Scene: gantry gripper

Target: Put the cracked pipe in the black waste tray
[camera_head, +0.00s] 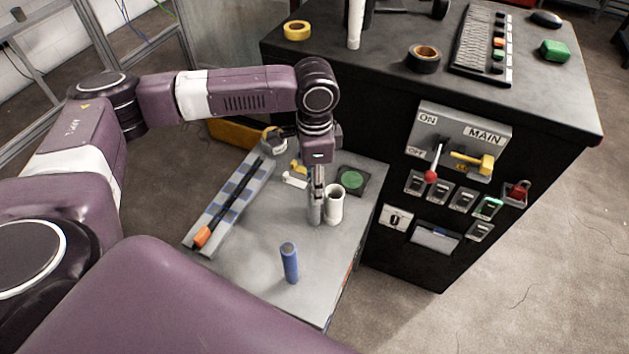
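My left gripper (316,218) points straight down over the grey low table. Its fingers show nearly edge-on, so their gap is hard to see. A short white hollow cylinder (335,205) stands upright right beside the fingers, touching or almost touching them. It may be a pipe piece or a cup; I see no crack. A taller white tube (355,24) stands upright on the black cabinet top. I cannot pick out a black waste tray with certainty; a black square pad with a green disc (352,180) lies behind the cylinder. My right gripper is out of view.
A blue cylinder (290,263) stands on the low table (260,285). A grey rack with blue patches (215,216) holds a black rod with an orange end. The black cabinet (395,245) with switches rises at the right, carrying tape rolls and a keyboard (475,45).

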